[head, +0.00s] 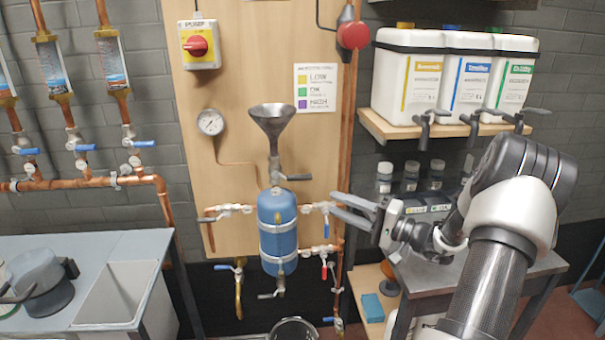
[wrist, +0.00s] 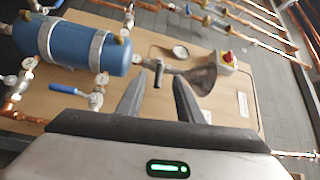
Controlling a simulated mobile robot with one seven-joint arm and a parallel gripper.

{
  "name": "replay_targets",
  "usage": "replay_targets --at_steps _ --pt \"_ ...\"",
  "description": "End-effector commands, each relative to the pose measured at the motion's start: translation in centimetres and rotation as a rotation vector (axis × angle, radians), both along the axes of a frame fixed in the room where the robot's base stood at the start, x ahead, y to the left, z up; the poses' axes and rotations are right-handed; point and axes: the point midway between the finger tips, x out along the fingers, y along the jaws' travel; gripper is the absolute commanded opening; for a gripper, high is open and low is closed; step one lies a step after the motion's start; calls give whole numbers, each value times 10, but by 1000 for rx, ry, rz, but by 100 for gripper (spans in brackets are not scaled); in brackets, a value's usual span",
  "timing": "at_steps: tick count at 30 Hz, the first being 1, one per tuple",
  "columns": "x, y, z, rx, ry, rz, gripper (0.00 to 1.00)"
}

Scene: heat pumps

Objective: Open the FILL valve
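No FILL label is readable. A valve with a grey lever (head: 297,177) sits between the metal funnel (head: 272,122) and the top of the blue tank (head: 278,232). The lever points right in the head view. My gripper (head: 334,205) is open and empty, right of the tank. Its fingers overlap the blue-handled valve (head: 320,205) in the head view; I cannot tell contact. In the wrist view the gripper (wrist: 158,78) points towards the panel.
A red-handled valve (head: 324,268) and copper pipes run close right of the tank. A gauge (head: 210,122) and a pump switch (head: 198,46) are on the wooden panel. White canisters (head: 408,80) stand on a shelf at right. A grey counter (head: 60,250) is at left.

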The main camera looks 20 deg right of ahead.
Motion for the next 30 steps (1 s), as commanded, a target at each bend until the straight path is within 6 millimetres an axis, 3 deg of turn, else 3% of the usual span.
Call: replay_targets --at_steps 1,3,6,11,24,30 --pt "-1 -15 -2 21 -20 -43 33" --pt "-1 -27 -3 32 -42 -79 33" --pt "5 -30 -3 37 -52 -97 33" --pt "26 -16 1 37 -51 -93 33" --pt "109 31 13 36 -49 -91 33" --pt "136 46 18 35 -47 -93 33"
